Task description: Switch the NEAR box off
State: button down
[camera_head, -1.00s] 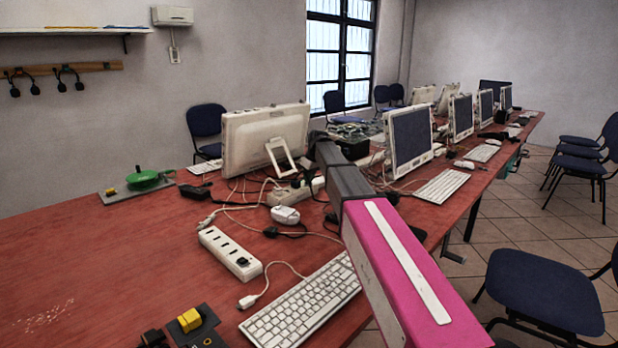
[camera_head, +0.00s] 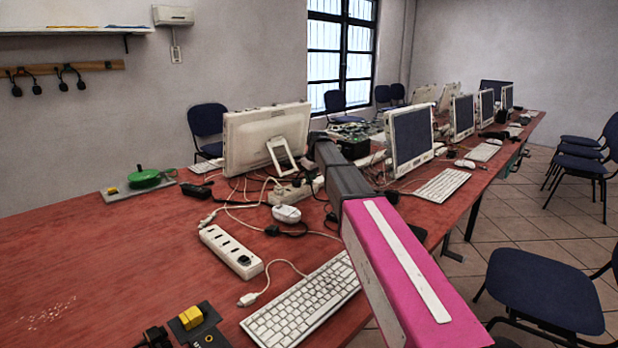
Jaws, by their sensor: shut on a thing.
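A dark flat box with a yellow block (camera_head: 191,317) on it lies at the table's near edge, at the bottom of the view, cut off by the frame. A black plug (camera_head: 155,337) is beside it on the left. My arm reaches from the bottom right into the middle of the view, well to the right of the dark box. My gripper's fingers do not show; they are hidden at or beyond the arm's far end.
A white power strip (camera_head: 231,252) with a dark plug, a keyboard (camera_head: 303,300) and a white adapter (camera_head: 286,214) lie on the red table (camera_head: 90,265). Loose cables tangle below a monitor (camera_head: 265,140). The left of the table is mostly clear. A blue chair (camera_head: 545,290) stands at the right.

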jog(key=shift+w+d+f, duration=0.3)
jog(key=shift+w+d, duration=0.05)
jog(key=shift+w, duration=0.05)
jog(key=shift+r, duration=0.25)
jog(key=a+v, duration=0.2)
jog(key=v, duration=1.2)
jog(key=shift+s, duration=0.25)
jog(key=shift+r, duration=0.1)
